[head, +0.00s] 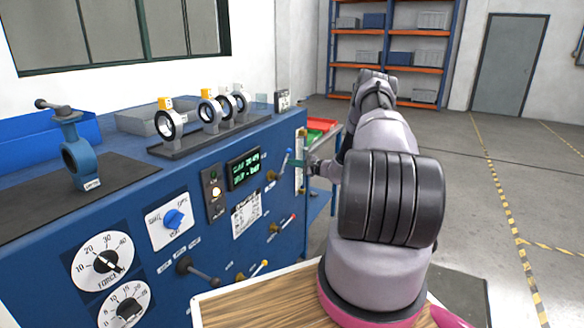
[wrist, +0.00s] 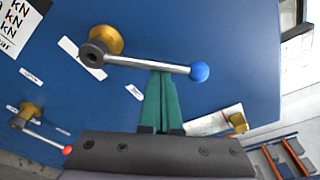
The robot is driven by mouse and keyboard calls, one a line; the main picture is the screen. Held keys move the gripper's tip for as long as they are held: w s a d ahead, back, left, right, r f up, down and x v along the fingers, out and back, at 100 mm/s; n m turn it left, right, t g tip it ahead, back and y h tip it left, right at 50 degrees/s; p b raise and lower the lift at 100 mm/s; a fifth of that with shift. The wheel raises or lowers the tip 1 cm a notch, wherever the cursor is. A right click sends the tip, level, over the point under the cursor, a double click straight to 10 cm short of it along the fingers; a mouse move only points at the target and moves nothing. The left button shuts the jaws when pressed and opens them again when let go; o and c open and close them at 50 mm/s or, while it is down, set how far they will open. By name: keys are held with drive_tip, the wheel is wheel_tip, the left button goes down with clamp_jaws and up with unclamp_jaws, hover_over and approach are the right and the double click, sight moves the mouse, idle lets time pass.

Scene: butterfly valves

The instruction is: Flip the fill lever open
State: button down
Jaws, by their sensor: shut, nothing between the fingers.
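A lever with a blue ball end (wrist: 150,65) sticks out from a brass hub on the blue panel. It also shows in the head view (head: 283,163), slanting up and right. Small white labels lie beside it, too small to read, so I cannot tell which lever is the fill lever. My gripper (wrist: 161,74) is shut and empty, its green fingers together. The fingertips meet the rod in the picture, between hub and ball; I cannot tell whether they touch. In the head view my gripper (head: 295,163) is right of this lever, partly hidden by my arm.
A red-ended lever (head: 283,223), a yellow-ended lever (head: 255,269) and a black handle (head: 197,272) stick out lower on the panel. A lit display (head: 244,169) and a blue knob (head: 173,218) are left. Open floor (head: 510,180) lies right of my arm.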

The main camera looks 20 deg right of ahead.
sight(285, 161)
drive_tip(key=s+a+r+n, duration=0.1)
drive_tip(key=n, duration=0.1)
drive_tip(key=a+r+n, duration=0.1)
drive_tip(key=n, duration=0.1)
drive_tip(key=s+a+n+t, duration=0.1)
drive_tip(key=n, duration=0.1)
drive_tip(key=shift+s+a+r, duration=0.2)
drive_tip(key=shift+s+r, duration=0.1)
drive_tip(key=shift+r, duration=0.1)
drive_tip(key=shift+s+a, duration=0.15)
drive_tip(key=shift+a, duration=0.05)
idle(0.5)
